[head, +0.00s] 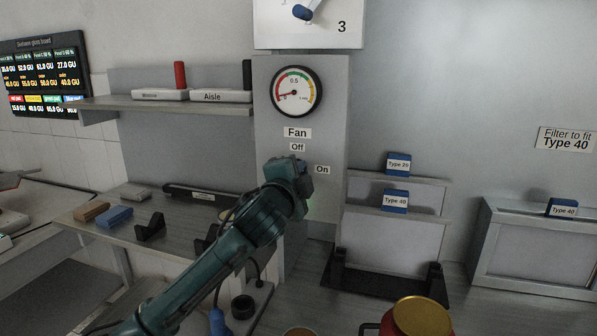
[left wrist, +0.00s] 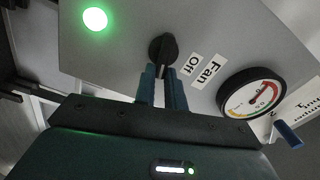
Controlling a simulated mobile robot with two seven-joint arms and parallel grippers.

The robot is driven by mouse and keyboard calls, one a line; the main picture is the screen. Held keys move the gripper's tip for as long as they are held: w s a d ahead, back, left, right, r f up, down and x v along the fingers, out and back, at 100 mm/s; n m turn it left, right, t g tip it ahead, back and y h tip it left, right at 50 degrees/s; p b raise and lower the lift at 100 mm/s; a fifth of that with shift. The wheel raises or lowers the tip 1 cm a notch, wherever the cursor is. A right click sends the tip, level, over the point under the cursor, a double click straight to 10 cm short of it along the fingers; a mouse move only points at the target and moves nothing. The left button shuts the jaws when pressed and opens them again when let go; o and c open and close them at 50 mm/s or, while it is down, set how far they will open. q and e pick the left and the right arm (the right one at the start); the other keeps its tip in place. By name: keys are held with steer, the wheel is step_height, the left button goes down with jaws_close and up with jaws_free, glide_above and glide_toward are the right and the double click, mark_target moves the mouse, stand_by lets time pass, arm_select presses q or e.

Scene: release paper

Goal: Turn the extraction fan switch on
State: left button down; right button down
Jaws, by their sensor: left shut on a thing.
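The fan switch is a black knob (left wrist: 162,48) on the grey fan panel (head: 325,100). My left gripper (head: 300,175) is in front of the panel and hides the knob in the head view. In the left wrist view its two blue fingers (left wrist: 162,85) are shut on the knob's near end. The knob's long axis runs up and down there, not towards the "Off" label (left wrist: 184,66) at its right. The "On" label (head: 322,170) shows just right of the gripper in the head view. A round green lamp (left wrist: 95,18) on the panel is lit. My right gripper is out of view.
A pressure gauge (head: 296,92) sits above the switch, its needle near the low end. A red and gold container (head: 420,315) stands at the front. A bench with small blocks (head: 114,216) is left.

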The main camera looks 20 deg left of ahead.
arm_select(q)
steer(key=shift+f+m, duration=0.25)
steer(key=shift+m, duration=1.05)
steer(key=c, duration=1.5)
jaws_free()
steer(key=shift+o, duration=0.2)
steer(key=shift+s, duration=0.1)
steer(key=s+b, duration=0.2)
steer(key=s, duration=1.1)
steer(key=shift+a+b, duration=0.2)
steer(key=shift+b, duration=0.1)
